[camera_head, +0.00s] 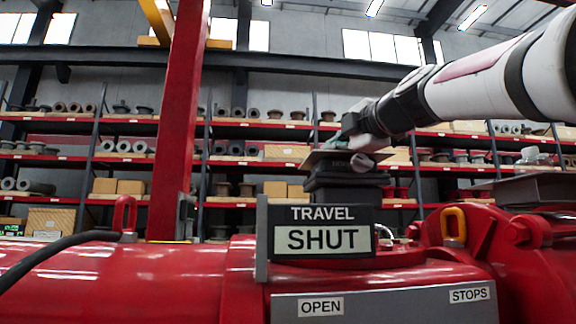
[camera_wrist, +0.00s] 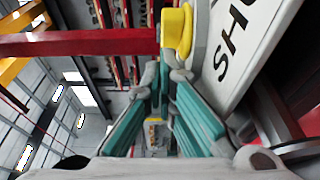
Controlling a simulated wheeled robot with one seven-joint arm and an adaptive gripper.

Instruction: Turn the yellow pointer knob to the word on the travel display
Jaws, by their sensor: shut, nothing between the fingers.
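The travel display (camera_head: 322,239) reads SHUT in the head view. The yellow pointer knob (camera_wrist: 177,28) shows at the top of the wrist view, beside a white plate (camera_wrist: 248,45) with black letters, partly cut off, that appear to read SHU. My gripper (camera_wrist: 165,76) is shut and empty, with its fingertips just short of the knob in the wrist view; I cannot tell whether they touch it. In the head view my gripper (camera_head: 362,160) is small, above the dark stacked housing (camera_head: 345,185) behind the display. The knob cannot be made out there.
The red valve body (camera_head: 130,275) fills the foreground, with a grey panel (camera_head: 400,308) labelled OPEN and STOPS. A red post (camera_head: 180,120) rises at the left. A yellow lifting eye (camera_head: 454,224) stands right of the display. Shelves line the back.

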